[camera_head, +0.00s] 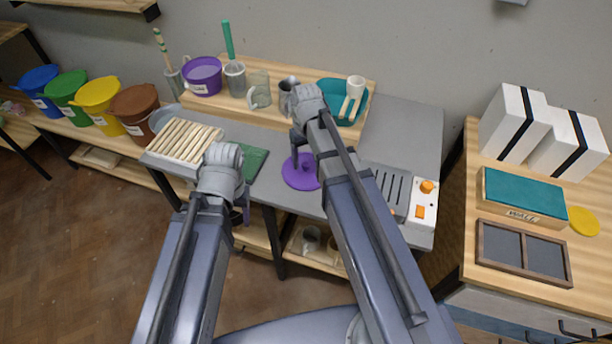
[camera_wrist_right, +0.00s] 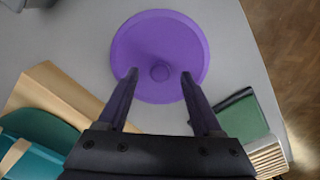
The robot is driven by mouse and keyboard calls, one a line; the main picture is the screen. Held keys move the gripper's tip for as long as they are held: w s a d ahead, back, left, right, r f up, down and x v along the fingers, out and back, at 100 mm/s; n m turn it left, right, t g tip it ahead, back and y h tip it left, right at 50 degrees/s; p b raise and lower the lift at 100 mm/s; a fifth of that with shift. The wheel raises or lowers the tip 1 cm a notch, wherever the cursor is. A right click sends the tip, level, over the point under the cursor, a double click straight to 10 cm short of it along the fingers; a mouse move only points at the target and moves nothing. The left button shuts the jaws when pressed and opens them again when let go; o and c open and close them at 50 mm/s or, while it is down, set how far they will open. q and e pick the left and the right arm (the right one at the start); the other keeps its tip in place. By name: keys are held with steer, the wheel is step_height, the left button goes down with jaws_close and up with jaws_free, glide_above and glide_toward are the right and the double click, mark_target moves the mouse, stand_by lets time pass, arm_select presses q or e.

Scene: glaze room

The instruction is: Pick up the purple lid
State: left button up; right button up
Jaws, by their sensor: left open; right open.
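The purple lid (camera_head: 297,174) is a round disc lying flat on the grey worktop, partly hidden by my right arm in the head view. In the right wrist view the lid (camera_wrist_right: 160,40) shows almost whole, with a small round knob in its middle. My right gripper (camera_head: 297,146) is open above the lid. In the wrist view its two fingertips (camera_wrist_right: 159,75) stand on either side of the knob, apart from it in the picture. My left gripper (camera_head: 241,212) hangs by the front edge of the worktop, mostly hidden by its own arm.
A green mat (camera_head: 253,163) and a slatted tray (camera_head: 184,142) lie left of the lid. A white control box (camera_head: 423,205) with orange knobs is to the right. Behind, a wooden board (camera_head: 266,113) holds a purple bucket (camera_head: 202,76), mugs and a teal basin (camera_head: 355,110).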

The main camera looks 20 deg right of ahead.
steer(key=shift+f, duration=0.75)
steer(key=shift+r, duration=0.1)
jaws_close()
